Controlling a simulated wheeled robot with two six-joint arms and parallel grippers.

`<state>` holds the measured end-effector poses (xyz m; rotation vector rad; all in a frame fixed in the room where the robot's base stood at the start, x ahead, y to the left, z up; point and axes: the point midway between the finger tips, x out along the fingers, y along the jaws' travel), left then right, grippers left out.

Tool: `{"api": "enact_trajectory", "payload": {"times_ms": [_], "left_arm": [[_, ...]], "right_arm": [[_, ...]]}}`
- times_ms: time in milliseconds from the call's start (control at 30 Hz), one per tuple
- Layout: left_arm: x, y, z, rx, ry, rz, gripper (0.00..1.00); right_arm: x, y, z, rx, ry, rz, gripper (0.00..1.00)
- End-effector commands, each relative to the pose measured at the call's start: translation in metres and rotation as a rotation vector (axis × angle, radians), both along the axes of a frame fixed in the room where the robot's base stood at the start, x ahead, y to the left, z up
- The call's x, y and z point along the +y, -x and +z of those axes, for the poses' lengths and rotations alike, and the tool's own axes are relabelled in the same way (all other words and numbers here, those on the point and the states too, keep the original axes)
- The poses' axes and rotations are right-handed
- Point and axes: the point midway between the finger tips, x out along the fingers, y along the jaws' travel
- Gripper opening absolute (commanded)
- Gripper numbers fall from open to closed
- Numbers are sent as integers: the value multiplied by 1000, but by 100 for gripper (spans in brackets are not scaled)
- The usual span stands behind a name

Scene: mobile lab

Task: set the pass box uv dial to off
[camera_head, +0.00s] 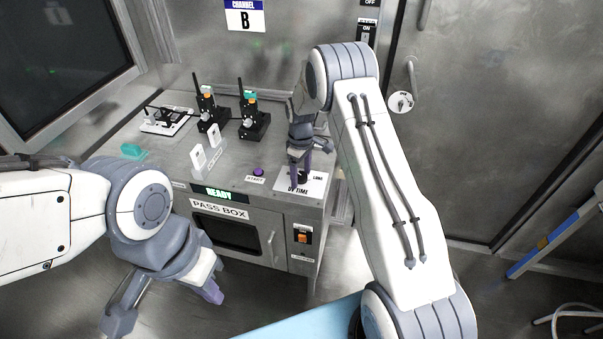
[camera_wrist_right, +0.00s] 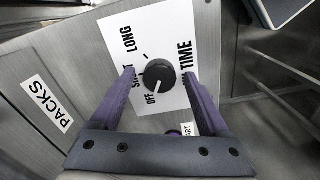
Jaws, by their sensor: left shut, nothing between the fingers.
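The UV dial is a round black knob (camera_wrist_right: 159,73) on a white plate (camera_wrist_right: 120,40) marked OFF, SHORT, LONG and TIME in the right wrist view. In the head view the plate (camera_head: 316,183) lies on the top right of the pass box (camera_head: 262,215). My right gripper (camera_wrist_right: 158,75) is open, with one purple finger on each side of the knob and a visible gap to each. In the head view the right gripper (camera_head: 299,175) points down over the plate and partly hides the dial. My left gripper (camera_head: 211,291) is shut and empty, low in front of the box.
A purple START button (camera_head: 258,172) sits left of the dial plate. White upright pieces (camera_head: 206,152) and two black devices (camera_head: 252,122) stand further left and back. An orange switch (camera_head: 302,236) is on the front face. A monitor (camera_head: 60,60) is at far left.

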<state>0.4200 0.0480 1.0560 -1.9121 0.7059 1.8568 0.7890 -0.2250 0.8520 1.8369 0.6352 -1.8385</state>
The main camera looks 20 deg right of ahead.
Motion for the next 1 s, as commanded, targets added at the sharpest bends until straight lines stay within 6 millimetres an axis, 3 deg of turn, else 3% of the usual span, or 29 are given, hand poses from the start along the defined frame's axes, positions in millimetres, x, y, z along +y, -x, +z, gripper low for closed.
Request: {"api": "enact_trajectory", "payload": {"times_ms": [267,700,1000], "left_arm": [[0,0,-3,0,0,0,0],[0,0,-14,0,0,0,0],[0,0,-14,0,0,0,0]], "right_arm": [[0,-1,15,-4,1,-1,79],[0,0,93,-3,0,0,79],[0,0,105,0,0,0,79]]}}
